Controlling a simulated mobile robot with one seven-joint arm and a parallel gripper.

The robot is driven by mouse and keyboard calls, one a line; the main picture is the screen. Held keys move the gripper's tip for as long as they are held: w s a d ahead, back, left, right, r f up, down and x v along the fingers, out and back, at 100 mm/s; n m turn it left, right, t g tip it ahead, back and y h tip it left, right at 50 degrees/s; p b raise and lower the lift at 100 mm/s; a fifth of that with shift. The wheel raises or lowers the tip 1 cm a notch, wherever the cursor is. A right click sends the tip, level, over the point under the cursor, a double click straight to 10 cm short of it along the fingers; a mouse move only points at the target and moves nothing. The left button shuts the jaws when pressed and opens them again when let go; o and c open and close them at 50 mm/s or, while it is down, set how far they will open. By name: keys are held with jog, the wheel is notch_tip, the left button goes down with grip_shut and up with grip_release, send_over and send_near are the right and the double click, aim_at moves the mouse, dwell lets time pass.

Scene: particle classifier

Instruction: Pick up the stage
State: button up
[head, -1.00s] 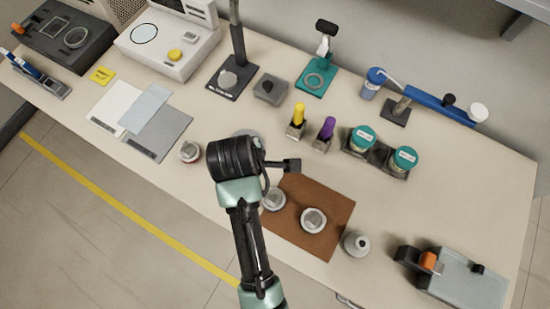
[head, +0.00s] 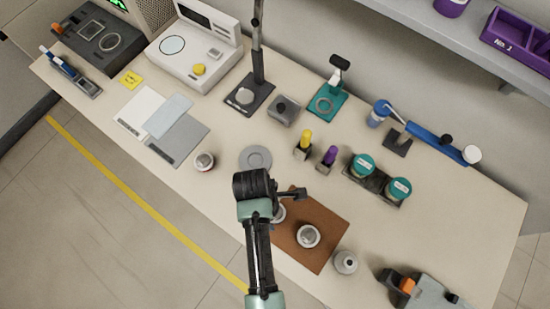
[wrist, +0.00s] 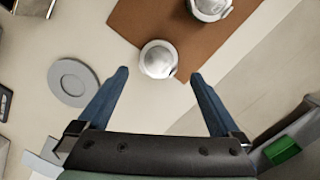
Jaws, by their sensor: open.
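No label marks which thing is the stage. Two round metal-and-white pieces lie on the brown mat (head: 325,227). One sits at the mat's corner and shows in the wrist view (wrist: 158,58); the arm partly covers it in the head view (head: 279,213). The other piece (head: 308,236) lies farther right and also shows in the wrist view (wrist: 209,6). A flat grey disc (head: 256,159) lies behind the arm, left of my fingers in the wrist view (wrist: 72,84). My gripper (wrist: 160,76) is open and empty, its fingertips either side of the corner piece's near edge.
A similar round piece (head: 204,161) stands left of the arm, and a small silver bottle (head: 345,262) right of the mat. Yellow-topped (head: 304,146) and purple-topped (head: 327,157) holders and teal-lidded jars (head: 362,165) stand behind. Bare table lies right of the jars.

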aim_at(275, 213)
jog(key=shift+w+d+f, duration=0.1)
jog(key=shift+d+f, duration=0.1)
jog(key=shift+f, duration=0.7)
jog(key=shift+s+d+f, duration=0.1)
jog(key=shift+d+f, duration=0.05)
jog(key=shift+f, duration=0.7)
jog(key=shift+w+d+f, duration=0.1)
jog(key=shift+d+f, duration=0.1)
jog(key=shift+f, duration=0.7)
jog(key=c, duration=1.4)
